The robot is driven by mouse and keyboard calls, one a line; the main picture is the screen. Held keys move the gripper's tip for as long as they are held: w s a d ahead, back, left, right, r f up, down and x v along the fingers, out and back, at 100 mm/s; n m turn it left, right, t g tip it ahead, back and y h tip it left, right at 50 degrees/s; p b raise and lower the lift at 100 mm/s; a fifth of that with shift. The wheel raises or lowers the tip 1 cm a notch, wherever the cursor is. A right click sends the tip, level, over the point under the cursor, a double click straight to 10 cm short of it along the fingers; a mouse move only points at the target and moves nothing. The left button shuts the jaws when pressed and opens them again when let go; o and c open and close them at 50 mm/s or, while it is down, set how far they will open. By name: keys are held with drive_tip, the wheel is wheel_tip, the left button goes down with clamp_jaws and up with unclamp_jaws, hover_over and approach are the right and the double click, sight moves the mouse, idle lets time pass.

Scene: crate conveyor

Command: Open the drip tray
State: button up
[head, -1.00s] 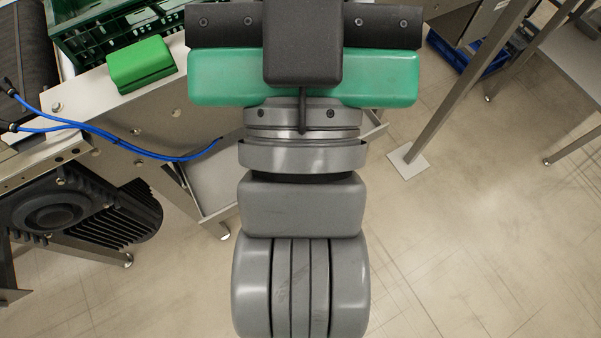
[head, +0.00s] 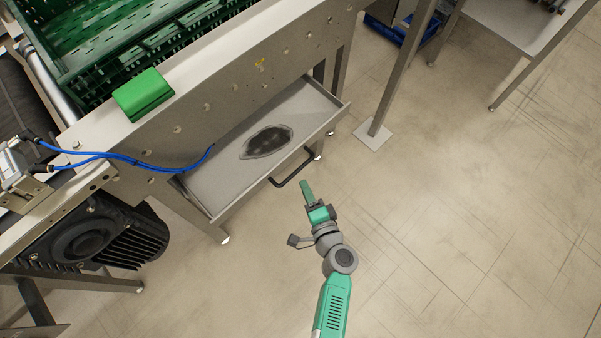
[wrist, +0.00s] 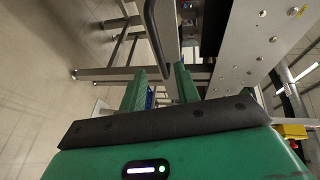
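The drip tray (head: 213,186) is a shallow grey metal drawer under the conveyor frame. It stands pulled out, with a dark wet patch (head: 267,142) on its floor. Its black bar handle (head: 292,168) is on the front face; the handle also shows in the wrist view (wrist: 154,32). My gripper (head: 305,184) is just in front of the handle in the head view, appearing apart from it. In the wrist view my gripper's green fingers (wrist: 160,72) are spread, with the handle's lower end appearing between or beyond their tips. I cannot tell the exact depth there. Nothing is held.
The conveyor frame (head: 226,82) carries a green crate (head: 130,40) and a green block (head: 143,94). Blue cables (head: 130,158) hang near the tray's left side, above a black motor (head: 95,238). A steel post (head: 405,65) stands to the right. The floor in front is clear.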

sight(298, 170)
drive_tip(key=b+x, duration=0.2)
drive_tip(key=x, duration=0.6)
drive_tip(key=shift+w+d+b, duration=0.15)
drive_tip(key=shift+b, duration=0.2)
clamp_jaws()
